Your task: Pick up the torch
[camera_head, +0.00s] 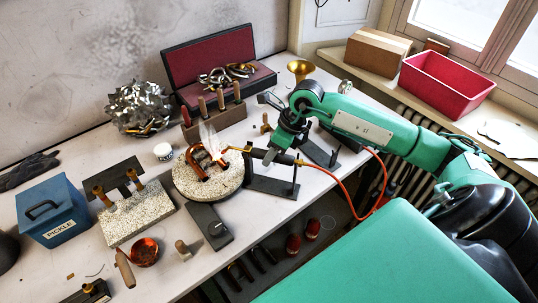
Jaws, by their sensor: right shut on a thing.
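The torch (284,159) has a dark handle and a brass nozzle that points left. An orange hose (341,180) runs from its right end and loops down over the table's front edge. My right gripper (271,156) comes down from above and is shut on the torch's handle. The torch is at the top of a dark stand (272,187) with uprights; I cannot tell whether it still touches the stand. The nozzle tip is near a round speckled block (210,180) that carries a copper-coloured curved piece (198,167). My left gripper is not in view.
A blue box marked PICKLE (53,212) stands at left. Beside it are a pale block (137,214) and a copper bowl (145,252). Behind are a wooden tool block (214,122) and an open red-lined case (262,82). A dark flat plate (208,226) lies in front.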

